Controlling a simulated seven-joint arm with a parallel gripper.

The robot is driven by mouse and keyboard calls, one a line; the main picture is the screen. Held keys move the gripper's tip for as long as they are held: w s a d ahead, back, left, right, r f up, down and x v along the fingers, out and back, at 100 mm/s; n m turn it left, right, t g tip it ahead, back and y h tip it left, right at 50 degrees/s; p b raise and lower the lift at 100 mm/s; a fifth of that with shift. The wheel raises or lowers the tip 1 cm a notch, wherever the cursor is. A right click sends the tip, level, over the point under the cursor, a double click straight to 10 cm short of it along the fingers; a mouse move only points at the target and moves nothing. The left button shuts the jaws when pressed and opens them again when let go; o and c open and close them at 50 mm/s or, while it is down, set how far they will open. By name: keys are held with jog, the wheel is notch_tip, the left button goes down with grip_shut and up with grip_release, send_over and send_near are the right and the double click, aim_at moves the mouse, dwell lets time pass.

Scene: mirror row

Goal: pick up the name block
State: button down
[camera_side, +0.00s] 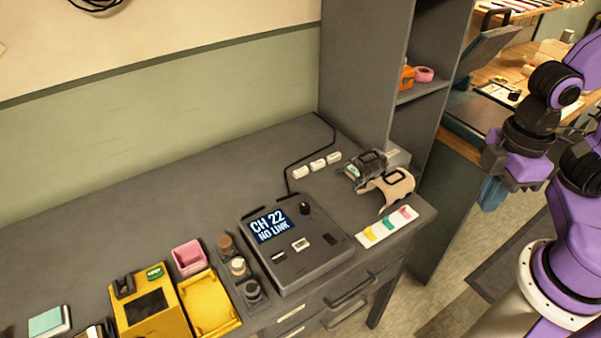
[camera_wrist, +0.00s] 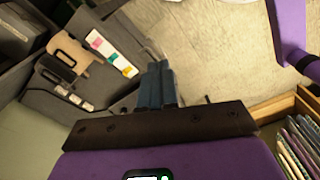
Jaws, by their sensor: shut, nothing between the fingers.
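No block with a readable name shows, so I cannot tell which thing is the name block. Several small pale blocks (camera_side: 317,165) stand in a row on the grey desk, beside a black cable. Similar pale pieces show small in the wrist view (camera_wrist: 74,98). A small white labelled piece (camera_side: 301,244) sits on the grey console (camera_side: 290,262) with the "CH 22 NO LINK" screen. My gripper (camera_side: 491,192) hangs right of the desk, well apart from these things. In the wrist view its blue fingers (camera_wrist: 157,84) are together and empty, above the floor.
A tan-strapped device (camera_side: 394,186) and a white strip with coloured tabs (camera_side: 387,226) lie near the desk's right end. A grey shelf unit (camera_side: 363,70) stands behind them. Yellow boxes (camera_side: 209,301) and a pink bin (camera_side: 188,257) stand left of the console. The desk's back left is clear.

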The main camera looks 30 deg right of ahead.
jog(key=c, duration=1)
grip_release()
jog(key=shift+o, duration=0.2)
jog(key=w+a+r+n, duration=0.1)
jog(key=w+a, duration=0.3)
jog(key=w, duration=0.2)
jog(key=w+a+r, duration=0.1)
jog(key=w+a, duration=0.3)
jog(key=w, duration=0.3)
jog(key=n, duration=0.4)
send_over(302, 169)
notch_tip(302, 169, down, 9)
notch_tip(302, 169, down, 17)
jog(key=shift+r, duration=0.1)
